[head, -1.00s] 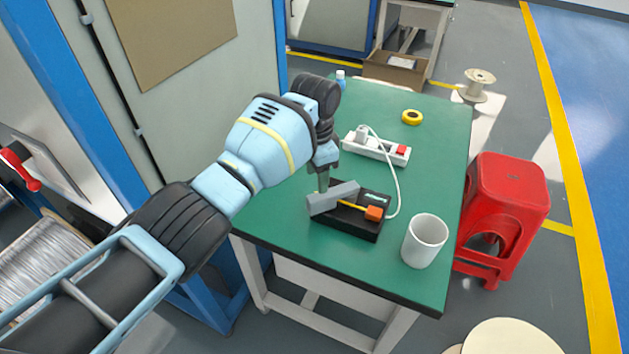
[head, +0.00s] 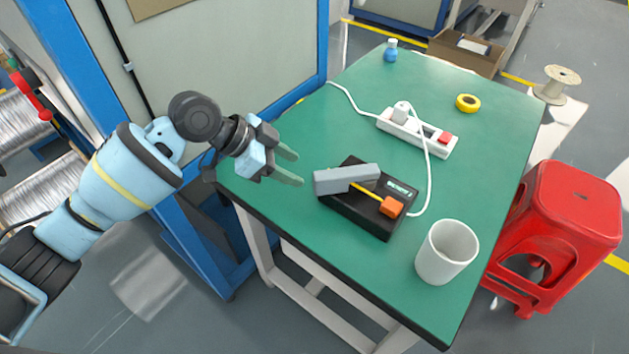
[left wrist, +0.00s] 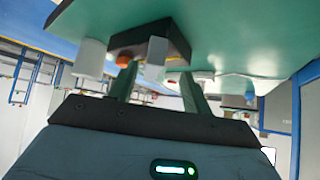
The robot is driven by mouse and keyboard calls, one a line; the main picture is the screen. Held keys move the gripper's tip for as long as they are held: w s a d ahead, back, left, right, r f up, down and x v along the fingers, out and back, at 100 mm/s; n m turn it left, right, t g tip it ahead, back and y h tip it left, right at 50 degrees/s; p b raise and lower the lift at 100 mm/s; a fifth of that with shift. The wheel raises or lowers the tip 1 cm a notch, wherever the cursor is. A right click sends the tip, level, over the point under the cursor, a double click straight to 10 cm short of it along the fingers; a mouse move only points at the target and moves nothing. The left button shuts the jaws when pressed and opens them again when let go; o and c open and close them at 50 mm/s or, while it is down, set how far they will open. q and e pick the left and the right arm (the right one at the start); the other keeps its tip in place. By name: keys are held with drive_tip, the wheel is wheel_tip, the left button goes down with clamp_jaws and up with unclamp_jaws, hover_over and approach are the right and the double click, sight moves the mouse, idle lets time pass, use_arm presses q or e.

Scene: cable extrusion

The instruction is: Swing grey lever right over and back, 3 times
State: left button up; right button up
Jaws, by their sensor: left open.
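The grey lever (head: 346,179) is a thick grey bar lying across the left part of a black box (head: 372,217) on the green table. Its left end juts past the box edge. A yellow rod with an orange block (head: 391,207) runs from beside it toward the box's right side. My left gripper (head: 297,168) is open and empty, just left of the lever's left end and apart from it. In the left wrist view the lever (left wrist: 157,50) and box (left wrist: 126,38) show beyond the open fingers. My right gripper is not in view.
A white mug (head: 446,252) stands right of the box. A white power strip (head: 417,132) with its cable lies behind it. Yellow tape (head: 467,103) and a small blue bottle (head: 391,51) are farther back. A red stool (head: 566,232) stands right of the table (head: 300,120). A cabinet borders the left.

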sight(314, 181)
use_arm(q)
drive_tip(key=shift+s+x, duration=0.15)
drive_tip(key=shift+x, duration=1.7)
drive_tip(key=shift+s+x, duration=0.15)
drive_tip(key=shift+x, duration=1.7)
clamp_jaws()
